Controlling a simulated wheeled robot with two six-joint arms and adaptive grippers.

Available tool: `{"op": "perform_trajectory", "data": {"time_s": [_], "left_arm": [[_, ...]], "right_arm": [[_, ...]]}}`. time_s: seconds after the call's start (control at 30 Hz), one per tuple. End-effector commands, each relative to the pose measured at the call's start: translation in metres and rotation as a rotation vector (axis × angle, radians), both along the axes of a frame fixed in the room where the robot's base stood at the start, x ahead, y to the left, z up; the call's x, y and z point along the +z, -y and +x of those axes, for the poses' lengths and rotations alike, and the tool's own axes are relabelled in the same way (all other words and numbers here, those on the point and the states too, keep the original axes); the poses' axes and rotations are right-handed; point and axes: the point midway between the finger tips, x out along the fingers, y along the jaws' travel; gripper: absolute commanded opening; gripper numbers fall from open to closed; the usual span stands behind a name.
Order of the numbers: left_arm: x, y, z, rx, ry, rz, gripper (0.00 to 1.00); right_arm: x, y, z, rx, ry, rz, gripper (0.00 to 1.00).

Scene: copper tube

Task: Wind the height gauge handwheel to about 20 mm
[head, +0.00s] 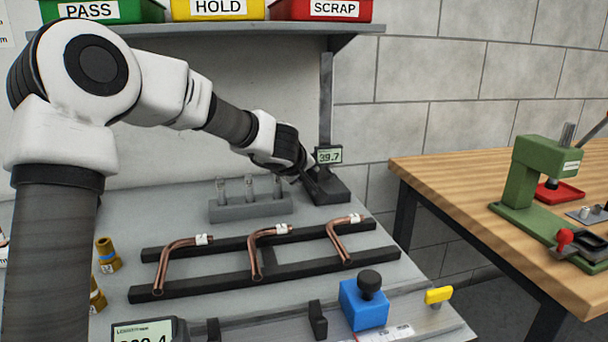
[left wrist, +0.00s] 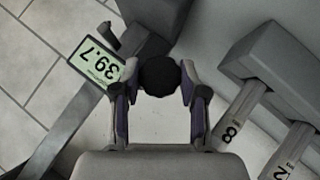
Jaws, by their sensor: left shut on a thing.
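The height gauge (head: 327,187) stands at the back right of the grey bench, a dark column on a dark base. My left gripper (head: 302,170) reaches the gauge from the left. In the left wrist view the gripper (left wrist: 160,85) has its two fingers on either side of the round black handwheel (left wrist: 160,76) and is shut on it. In the head view the handwheel is hidden by the gripper. My right gripper is not in view.
A grey block with upright pins (head: 250,207) stands just left of the gauge. Bent copper tubes (head: 270,234) lie on a black rack in front. A shelf with pass, hold and scrap bins (head: 208,10) is above. A wooden table (head: 450,170) holds a green press at right.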

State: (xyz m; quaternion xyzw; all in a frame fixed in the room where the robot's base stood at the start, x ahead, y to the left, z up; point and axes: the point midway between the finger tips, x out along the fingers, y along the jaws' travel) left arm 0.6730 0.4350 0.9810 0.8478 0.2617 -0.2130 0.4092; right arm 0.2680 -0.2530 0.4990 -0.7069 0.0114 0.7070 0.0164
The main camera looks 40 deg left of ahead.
Motion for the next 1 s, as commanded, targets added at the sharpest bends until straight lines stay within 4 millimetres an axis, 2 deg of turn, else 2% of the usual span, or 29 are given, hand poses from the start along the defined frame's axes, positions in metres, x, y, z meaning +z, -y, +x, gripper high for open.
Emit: {"op": "perform_trajectory", "data": {"time_s": [0.1, 0.13, 0.2, 0.5, 0.63, 0.77, 1.0], "left_arm": [[0.0, 0.0, 0.0, 0.0, -0.001, 0.0, 0.08], [0.0, 0.0, 0.0, 0.0, -0.001, 0.0, 0.46], [0.0, 0.0, 0.0, 0.0, -0.001, 0.0, 0.68], [0.001, 0.0, 0.0, 0.001, 0.0, 0.001, 0.68], [0.009, 0.0, 0.0, 0.002, 0.001, 0.002, 0.68], [0.03, 0.0, 0.0, 0.002, 0.004, 0.001, 0.68], [0.078, 0.0, 0.001, 0.001, 0.003, 0.001, 0.68]], "right_arm": [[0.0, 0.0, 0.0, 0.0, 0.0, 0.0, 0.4], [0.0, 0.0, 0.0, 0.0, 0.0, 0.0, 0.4], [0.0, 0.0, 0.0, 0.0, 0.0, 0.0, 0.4], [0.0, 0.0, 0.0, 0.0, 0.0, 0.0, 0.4], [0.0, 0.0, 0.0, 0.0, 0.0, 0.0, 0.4], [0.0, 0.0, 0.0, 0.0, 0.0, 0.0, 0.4], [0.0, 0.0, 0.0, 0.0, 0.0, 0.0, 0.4]]}}
